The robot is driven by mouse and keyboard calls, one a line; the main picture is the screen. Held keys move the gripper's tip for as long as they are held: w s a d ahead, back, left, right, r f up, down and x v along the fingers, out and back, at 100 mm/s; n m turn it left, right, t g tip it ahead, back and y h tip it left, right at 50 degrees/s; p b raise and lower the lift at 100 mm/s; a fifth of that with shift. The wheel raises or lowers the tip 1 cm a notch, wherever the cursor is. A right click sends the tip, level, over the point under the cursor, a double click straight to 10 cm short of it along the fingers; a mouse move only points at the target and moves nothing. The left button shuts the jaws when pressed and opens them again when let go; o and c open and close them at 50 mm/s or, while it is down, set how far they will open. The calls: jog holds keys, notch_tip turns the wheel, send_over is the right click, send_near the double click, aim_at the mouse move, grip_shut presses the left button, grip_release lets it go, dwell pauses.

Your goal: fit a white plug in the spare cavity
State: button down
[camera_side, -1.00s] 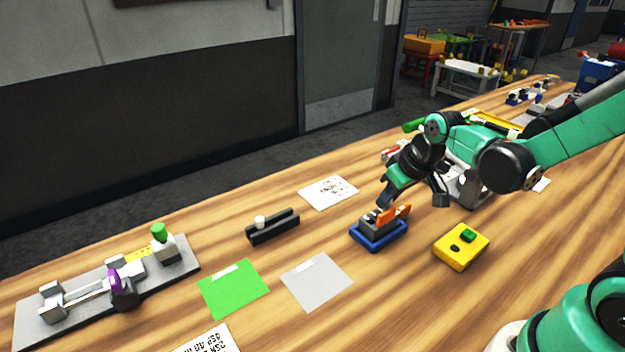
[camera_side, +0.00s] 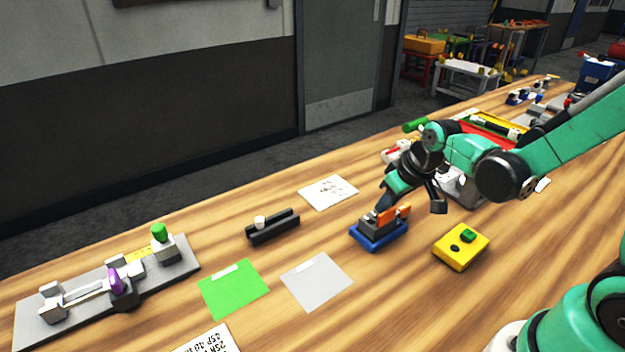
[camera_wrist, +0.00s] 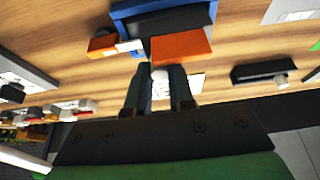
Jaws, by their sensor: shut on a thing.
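My gripper (camera_side: 381,205) points down at the blue-rimmed tray (camera_side: 378,245), which holds a dark grey casting (camera_side: 375,227) with orange parts (camera_side: 397,213) on it. In the wrist view the gripper's fingers (camera_wrist: 160,88) are shut on a white plug (camera_wrist: 160,80). The plug's tip lies close to the edge of a large orange piece (camera_wrist: 181,46); I cannot tell whether they touch. The casting's cavities cannot be made out. Another white plug (camera_side: 259,221) stands in a black rack (camera_side: 273,230) to the left; it also shows in the wrist view (camera_wrist: 281,79).
A yellow box with a green button (camera_side: 461,247) stands right of the tray. Green (camera_side: 234,288) and grey (camera_side: 316,281) sheets lie flat to the left. A grey fixture plate (camera_side: 75,306) is at far left. Bare wood surrounds the tray.

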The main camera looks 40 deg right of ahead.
jog(key=shift+f, duration=0.25)
jog(key=c, duration=0.7)
grip_release()
jog(key=shift+r, duration=3.5)
jog(key=shift+s+a+r+t, duration=0.4)
jog(key=shift+s+a+t, duration=0.05)
jog(key=shift+s+a, duration=0.45)
jog(key=shift+s+a+r+t, duration=0.45)
jog(key=shift+s+a, duration=0.35)
jog(key=shift+s, duration=0.15)
jog(key=shift+s+a+r+t, duration=0.4)
jog(key=shift+s+a, duration=0.45)
jog(key=shift+s, duration=0.1)
